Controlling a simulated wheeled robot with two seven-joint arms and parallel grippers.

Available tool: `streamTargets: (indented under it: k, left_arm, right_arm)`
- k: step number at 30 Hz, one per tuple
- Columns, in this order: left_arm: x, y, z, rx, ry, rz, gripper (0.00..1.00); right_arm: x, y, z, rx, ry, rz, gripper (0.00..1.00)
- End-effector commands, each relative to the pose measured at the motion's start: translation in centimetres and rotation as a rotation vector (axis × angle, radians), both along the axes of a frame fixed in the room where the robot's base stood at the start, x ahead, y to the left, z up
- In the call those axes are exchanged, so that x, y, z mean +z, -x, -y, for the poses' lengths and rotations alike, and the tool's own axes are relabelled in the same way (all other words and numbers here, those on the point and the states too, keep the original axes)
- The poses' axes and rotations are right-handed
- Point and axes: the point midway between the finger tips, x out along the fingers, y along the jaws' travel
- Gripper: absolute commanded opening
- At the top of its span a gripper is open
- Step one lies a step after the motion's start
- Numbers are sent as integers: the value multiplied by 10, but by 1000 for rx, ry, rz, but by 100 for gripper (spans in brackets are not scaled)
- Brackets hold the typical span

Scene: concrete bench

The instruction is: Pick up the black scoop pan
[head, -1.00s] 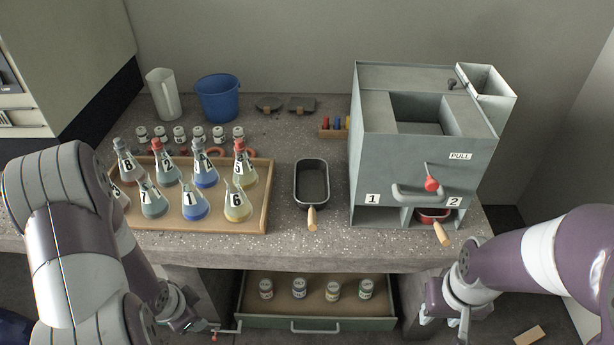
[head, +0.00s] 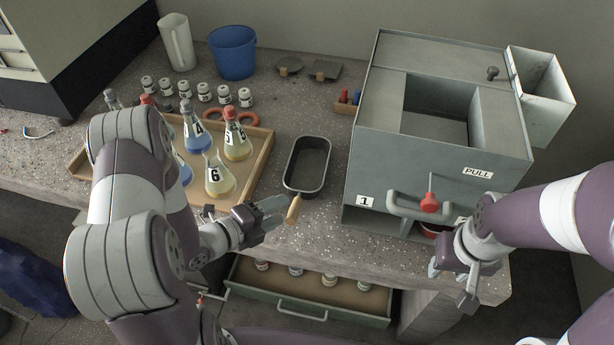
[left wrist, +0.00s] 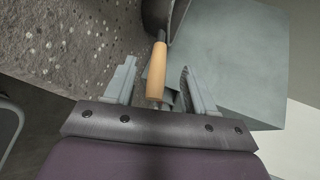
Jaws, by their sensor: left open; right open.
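The black scoop pan (head: 307,166) is a deep rectangular pan lying on the bench between the flask tray and the grey machine. Its wooden handle (head: 293,209) points toward the bench's front edge. My left gripper (head: 279,212) is open, just left of the handle in the head view. In the left wrist view the handle (left wrist: 157,72) lies between and ahead of the open fingers of my left gripper (left wrist: 158,88), and part of the dark pan (left wrist: 158,14) shows at the top. My right gripper (head: 451,282) is open in front of the grey machine, holding nothing.
The grey machine (head: 440,150) with a PULL handle stands right of the pan. A wooden tray (head: 259,150) of numbered flasks stands left, partly behind my left arm. An open drawer (head: 300,306) with jars is below the bench edge.

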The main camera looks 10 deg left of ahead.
Motion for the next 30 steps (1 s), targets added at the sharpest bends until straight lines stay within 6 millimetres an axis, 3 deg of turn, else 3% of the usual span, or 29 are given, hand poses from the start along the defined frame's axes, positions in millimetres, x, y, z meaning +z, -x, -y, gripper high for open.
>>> streamTargets:
  k: [12,20,25,30]
  left_arm:
    - [-23,-45,39,0,-1,-1,55]
    - [-24,-50,42,4,1,-2,55]
    - [-24,-50,42,4,1,-2,3]
    - [-24,-50,41,3,1,-1,0]
  right_arm:
    - [-4,0,0,0,0,0,43]
    - [-4,0,0,0,0,1,43]
    - [-4,0,0,0,0,1,43]
    - [-4,0,0,0,0,1,43]
